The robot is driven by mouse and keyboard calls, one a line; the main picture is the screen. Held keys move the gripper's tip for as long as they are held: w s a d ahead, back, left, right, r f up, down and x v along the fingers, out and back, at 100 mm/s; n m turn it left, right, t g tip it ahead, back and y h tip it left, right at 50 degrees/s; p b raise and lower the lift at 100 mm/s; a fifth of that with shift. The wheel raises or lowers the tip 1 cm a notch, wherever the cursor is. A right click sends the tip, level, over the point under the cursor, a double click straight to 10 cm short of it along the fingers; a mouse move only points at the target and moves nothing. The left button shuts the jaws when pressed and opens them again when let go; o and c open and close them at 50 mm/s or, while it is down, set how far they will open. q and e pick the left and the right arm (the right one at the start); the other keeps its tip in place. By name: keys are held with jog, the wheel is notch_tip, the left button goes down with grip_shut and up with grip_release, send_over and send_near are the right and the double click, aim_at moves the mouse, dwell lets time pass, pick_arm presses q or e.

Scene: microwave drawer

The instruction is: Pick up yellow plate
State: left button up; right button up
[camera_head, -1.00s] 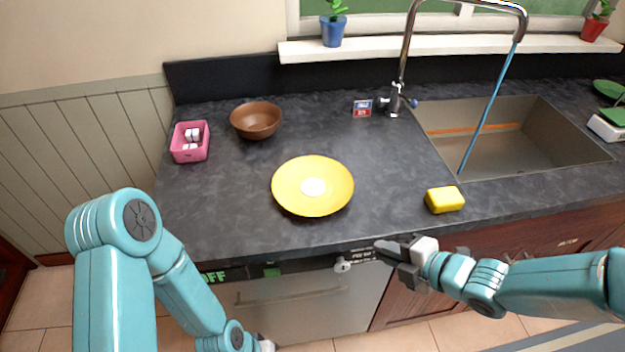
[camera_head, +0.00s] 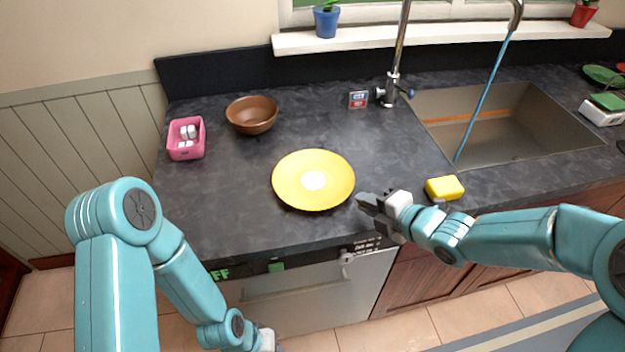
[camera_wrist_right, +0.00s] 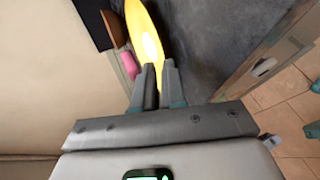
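The yellow plate (camera_head: 292,188) with a pale centre lies on the dark counter in the head view. In the right wrist view, the plate (camera_wrist_right: 138,22) shows ahead of the fingers, with yellow visible in the gap between them. My right gripper (camera_head: 361,203) is at the plate's right front rim. Its two fingers (camera_wrist_right: 155,72) are apart, with a narrow gap; I cannot tell whether they touch the plate. Of my left gripper, only a pale part of its body (camera_head: 266,340) shows at the bottom edge, low in front of the counter; its fingers are hidden.
A brown bowl (camera_head: 252,115) and a pink box (camera_head: 186,151) stand behind and left of the plate. A yellow sponge (camera_head: 445,188) lies just behind my right arm. The sink (camera_head: 500,135) and faucet (camera_head: 392,85) are at the right. The counter left of the plate is clear.

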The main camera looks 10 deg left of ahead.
aim_at(343, 194)
jog(key=shift+x, duration=0.8)
jog(key=p+x, duration=0.1)
jog(key=x, duration=0.3)
jog(key=shift+w+a+p, duration=0.15)
jog(key=shift+a+p, duration=0.2)
jog(key=shift+a, duration=0.05)
jog(key=shift+w+a+f, duration=0.1)
jog(key=shift+w+f, duration=0.15)
jog(key=shift+s, duration=0.1)
grip_shut()
jog(key=shift+r, duration=0.15)
